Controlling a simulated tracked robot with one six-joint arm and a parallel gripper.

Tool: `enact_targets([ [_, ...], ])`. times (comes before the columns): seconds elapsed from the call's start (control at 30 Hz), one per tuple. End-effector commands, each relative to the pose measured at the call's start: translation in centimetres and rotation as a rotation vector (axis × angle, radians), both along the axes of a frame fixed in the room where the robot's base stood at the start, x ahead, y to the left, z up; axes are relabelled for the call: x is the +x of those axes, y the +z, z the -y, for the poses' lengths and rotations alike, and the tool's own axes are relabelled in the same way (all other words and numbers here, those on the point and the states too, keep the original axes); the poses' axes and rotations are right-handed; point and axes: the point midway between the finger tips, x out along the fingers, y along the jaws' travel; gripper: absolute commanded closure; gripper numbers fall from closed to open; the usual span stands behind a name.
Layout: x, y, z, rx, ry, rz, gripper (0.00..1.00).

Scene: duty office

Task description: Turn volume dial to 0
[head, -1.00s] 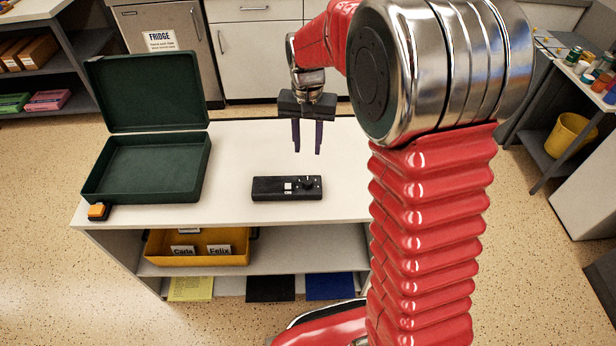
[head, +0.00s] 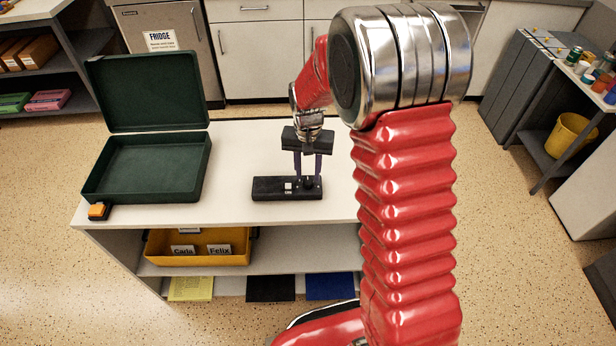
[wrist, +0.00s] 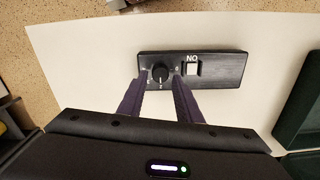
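The volume dial is a small round black knob (wrist: 160,73) near one end of a black control panel (wrist: 225,68), with small marks around it. A white square labelled "NO" (wrist: 192,68) sits beside it. In the head view the panel (head: 268,189) lies flat on the white counter. My gripper (head: 308,178) is over the panel's right end, fingers pointing down, partly hiding the dial. In the wrist view my gripper (wrist: 160,82) is open, its purple fingers apart on either side of the knob. Contact with the knob cannot be told.
An open dark green case (head: 150,165) stands on the counter (head: 240,215) left of the panel, with an orange-topped block (head: 97,211) at the front left corner. A yellow tray (head: 197,258) is on the shelf below. The counter between case and panel is clear.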

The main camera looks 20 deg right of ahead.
Motion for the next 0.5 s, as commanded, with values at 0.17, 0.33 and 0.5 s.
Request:
enact_targets([
  [0.17, 0.0, -2.1, 0.0, 0.0, 0.0, 0.0, 0.68],
  [0.33, 0.0, -2.8, 0.0, 0.0, 0.0, 0.001, 0.68],
  [0.5, 0.0, -2.8, 0.0, 0.001, 0.0, 0.001, 0.68],
])
